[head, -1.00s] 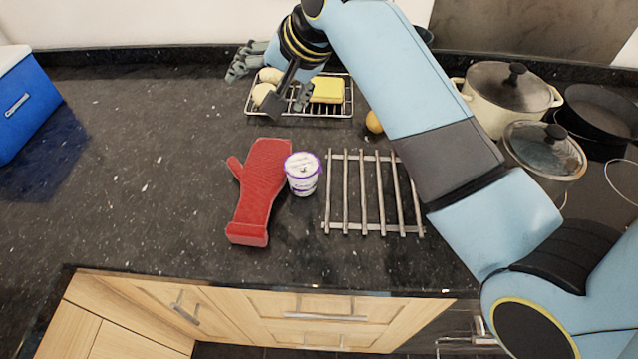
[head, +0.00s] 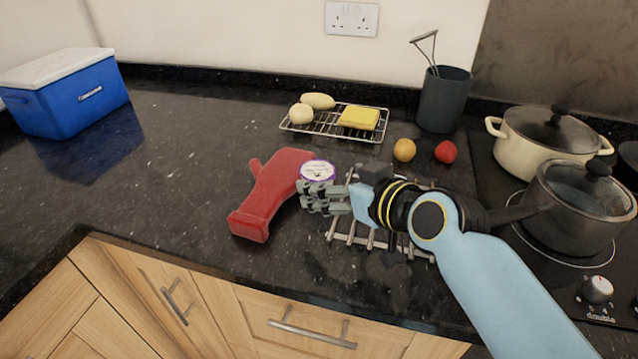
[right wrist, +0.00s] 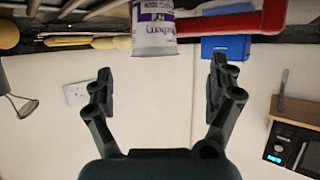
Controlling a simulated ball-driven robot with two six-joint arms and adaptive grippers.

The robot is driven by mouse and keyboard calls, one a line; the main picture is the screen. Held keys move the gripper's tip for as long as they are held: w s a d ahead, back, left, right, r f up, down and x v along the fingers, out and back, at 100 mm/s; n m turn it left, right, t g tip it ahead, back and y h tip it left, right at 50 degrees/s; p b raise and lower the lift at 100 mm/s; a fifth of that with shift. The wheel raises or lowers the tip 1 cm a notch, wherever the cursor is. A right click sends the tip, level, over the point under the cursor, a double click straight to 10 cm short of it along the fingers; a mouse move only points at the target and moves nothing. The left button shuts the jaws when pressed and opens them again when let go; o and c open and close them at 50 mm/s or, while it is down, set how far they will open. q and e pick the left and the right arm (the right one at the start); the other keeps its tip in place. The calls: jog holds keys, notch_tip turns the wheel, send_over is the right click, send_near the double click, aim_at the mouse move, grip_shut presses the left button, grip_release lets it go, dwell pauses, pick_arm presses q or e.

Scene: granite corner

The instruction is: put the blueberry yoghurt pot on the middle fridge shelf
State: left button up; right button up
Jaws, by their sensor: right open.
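The blueberry yoghurt pot (head: 318,171), white with a purple-rimmed lid, stands on the dark granite worktop beside the red oven mitt (head: 272,190). My right gripper (head: 312,196) is open and empty, low at the pot's near side, and its fingers hide most of the pot's body. In the right wrist view, which is upside down, the pot (right wrist: 153,32) shows its blueberry label in the gap between the open fingers (right wrist: 162,78), ahead of their tips. I see no contact. My left gripper and the fridge shelf are not in view.
A metal trivet (head: 350,228) lies under my right gripper. Behind are a wire rack (head: 325,124) with food, an orange fruit (head: 404,150), a red fruit (head: 445,152) and a utensil pot (head: 444,100). Pans (head: 545,135) stand right; a blue cool box (head: 75,105) stands left.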

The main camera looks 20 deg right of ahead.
aim_at(320, 172)
jog(key=shift+w+a+f, duration=0.1)
jog(key=shift+w+f, duration=0.1)
jog(key=shift+w, duration=0.5)
jog(key=x, duration=0.4)
jog(key=shift+w+d+f+p, duration=0.1)
jog(key=shift+w+d+p, duration=0.2)
jog(key=shift+p, duration=0.1)
jog(key=shift+w+a, duration=0.1)
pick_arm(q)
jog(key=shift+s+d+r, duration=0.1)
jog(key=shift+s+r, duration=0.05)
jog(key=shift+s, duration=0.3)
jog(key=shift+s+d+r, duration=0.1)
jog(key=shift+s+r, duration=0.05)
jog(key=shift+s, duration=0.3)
pick_arm(e)
jog(key=c, duration=1.5)
